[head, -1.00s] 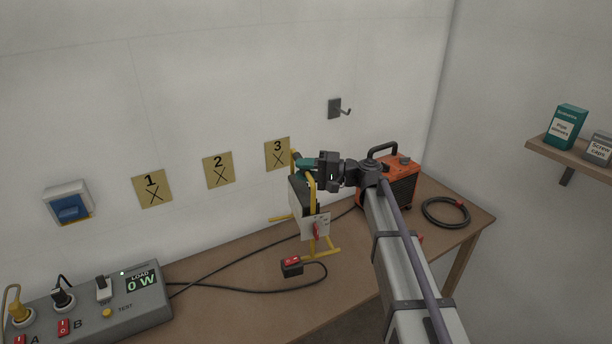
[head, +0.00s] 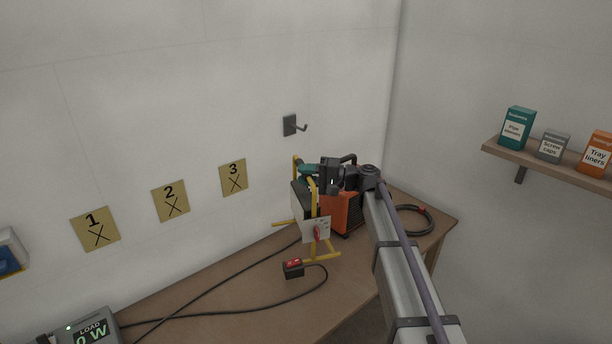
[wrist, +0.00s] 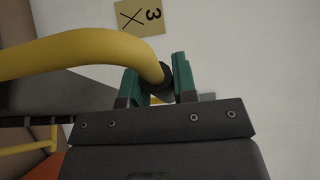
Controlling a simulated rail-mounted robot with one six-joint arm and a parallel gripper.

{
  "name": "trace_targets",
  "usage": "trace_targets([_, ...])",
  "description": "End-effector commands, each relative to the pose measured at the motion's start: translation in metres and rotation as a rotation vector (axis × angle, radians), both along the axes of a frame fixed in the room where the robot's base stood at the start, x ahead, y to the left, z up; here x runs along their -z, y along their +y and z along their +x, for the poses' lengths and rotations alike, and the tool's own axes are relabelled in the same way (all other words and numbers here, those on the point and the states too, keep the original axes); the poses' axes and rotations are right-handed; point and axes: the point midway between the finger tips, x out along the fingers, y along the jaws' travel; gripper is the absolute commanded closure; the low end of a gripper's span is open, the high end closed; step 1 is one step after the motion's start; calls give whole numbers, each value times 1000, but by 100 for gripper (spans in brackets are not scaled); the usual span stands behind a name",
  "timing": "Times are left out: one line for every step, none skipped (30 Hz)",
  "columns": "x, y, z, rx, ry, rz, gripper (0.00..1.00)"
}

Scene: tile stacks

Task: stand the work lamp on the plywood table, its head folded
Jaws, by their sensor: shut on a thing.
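In the wrist view the green fingers (wrist: 158,84) close around this yellow tube (wrist: 95,50). The head sits within the frame; its fold is hard to make out.
A black switch box with red buttons (head: 293,268) lies on a dark cord in front of the lamp. A hook (head: 290,125) is on the wall.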

Motion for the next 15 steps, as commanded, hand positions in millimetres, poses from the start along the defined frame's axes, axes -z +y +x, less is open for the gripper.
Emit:
trace_targets([6,0,0,0,0,3,100])
trace_targets([9,0,0,0,0,3,100])
trace_targets([13,0,0,0,0,3,100])
trace_targets([16,0,0,0,0,3,100])
trace_targets([20,0,0,0,0,3,100])
trace_targets([25,0,0,0,0,3,100])
trace_targets([28,0,0,0,0,3,100])
trace_targets([32,0,0,0,0,3,100])
trace_targets([37,0,0,0,0,3,100])
trace_targets([41,0,0,0,0,3,100])
trace_targets([45,0,0,0,0,3,100])
trace_targets([50,0,0,0,0,3,100])
trace_targets([53,0,0,0,0,3,100])
trace_targets([55,0,0,0,0,3,100])
trace_targets([58,0,0,0,0,3,100])
